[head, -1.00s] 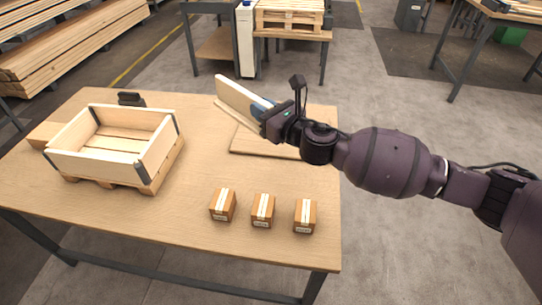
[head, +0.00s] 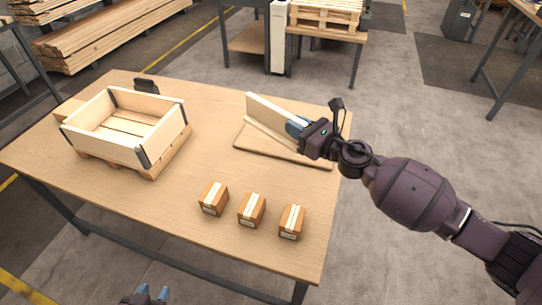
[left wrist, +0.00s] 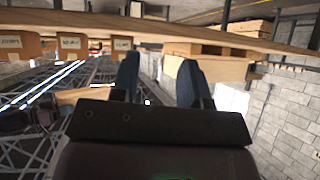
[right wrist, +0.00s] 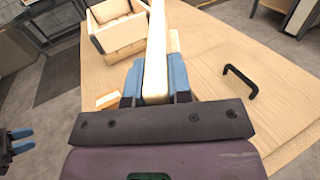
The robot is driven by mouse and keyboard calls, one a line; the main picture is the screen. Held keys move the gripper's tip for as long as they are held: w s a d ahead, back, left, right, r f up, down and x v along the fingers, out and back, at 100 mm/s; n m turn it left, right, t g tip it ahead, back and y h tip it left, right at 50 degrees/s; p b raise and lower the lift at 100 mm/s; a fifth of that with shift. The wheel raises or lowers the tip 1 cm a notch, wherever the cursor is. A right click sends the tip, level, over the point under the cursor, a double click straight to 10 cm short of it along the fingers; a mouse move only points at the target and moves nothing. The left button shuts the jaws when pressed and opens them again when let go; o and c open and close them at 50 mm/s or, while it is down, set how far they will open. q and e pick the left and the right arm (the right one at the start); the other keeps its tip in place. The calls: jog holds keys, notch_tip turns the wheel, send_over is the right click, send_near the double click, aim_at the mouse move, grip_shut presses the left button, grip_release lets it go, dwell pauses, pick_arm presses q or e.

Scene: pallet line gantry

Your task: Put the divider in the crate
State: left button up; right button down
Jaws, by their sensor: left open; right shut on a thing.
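The divider (head: 270,113) is a flat pale wood panel. My right gripper (head: 302,129) is shut on its near end and holds it on edge over the right part of the table; it also shows in the right wrist view (right wrist: 155,50). The open wooden crate (head: 88,145) stands at the table's left, apart from the divider, and looks empty. My left gripper (head: 150,293) is open and empty, low at the front edge of the head view. Its blue fingers are spread in the left wrist view (left wrist: 160,80).
The crate sits on a small pallet (head: 165,160). Several small taped cartons, such as this one (head: 252,210), stand along the front. A flat wooden board (head: 310,158) lies below the divider. A black handle (right wrist: 240,82) stands up in the right wrist view. The table middle is clear.

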aim_at(290, 140)
jog(key=shift+s+a, duration=0.15)
jog(key=f, duration=0.1)
jog(key=f+b, duration=0.1)
jog(key=f, duration=0.1)
jog(key=f+b, duration=0.1)
jog(key=shift+s+a+f, duration=0.1)
jog(key=shift+a+f, duration=0.15)
jog(key=shift+f, duration=0.05)
notch_tip(290, 140, down, 16)
jog(key=b, duration=0.7)
jog(key=shift+r, duration=0.2)
jog(key=shift+f, duration=0.1)
jog(key=shift+r, duration=0.25)
jog(key=shift+f, duration=0.2)
jog(key=c, duration=1.5)
grip_release()
jog(key=shift+f, duration=0.1)
jog(key=o, duration=0.4)
pick_arm(q)
notch_tip(290, 140, down, 8)
jog(key=g, duration=0.1)
jog(key=shift+s, duration=0.2)
pick_arm(e)
jog(key=shift+o, duration=0.2)
